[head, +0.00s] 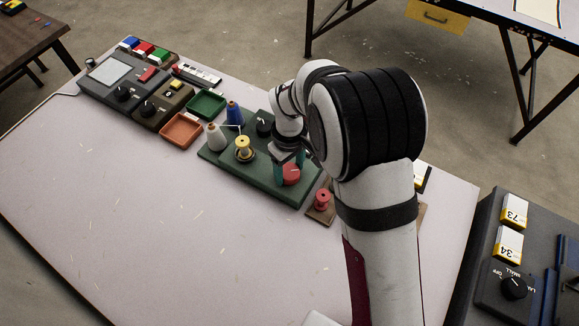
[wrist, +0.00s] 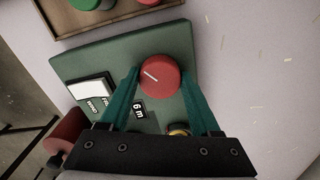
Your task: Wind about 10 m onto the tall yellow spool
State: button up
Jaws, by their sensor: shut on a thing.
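The yellow spool (head: 243,148) stands upright on a green board (head: 222,156) in the head view. A white cone (head: 216,138) and a blue cone (head: 234,113) stand beside it, and a pale line runs near them. My gripper (head: 287,163) is at the board's right part, its teal fingers down around a red knob (head: 291,175). In the wrist view my gripper (wrist: 161,70) is shut on the red knob (wrist: 160,78), a finger on each side. The knob has a white mark. A small display (wrist: 139,110) beside it reads "6 m".
A red spool (head: 322,199) stands on a small brown tray just right of the board. Green (head: 206,103) and orange (head: 181,130) trays and a dark control box (head: 116,89) lie to the left. The table's front (head: 150,230) is clear.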

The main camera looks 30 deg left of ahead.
aim_at(289, 171)
jog(key=shift+m, duration=2.9)
jog(key=o, duration=1.4)
jog(key=shift+r, duration=0.1)
notch_tip(289, 171, up, 16)
jog(key=shift+f, duration=0.15)
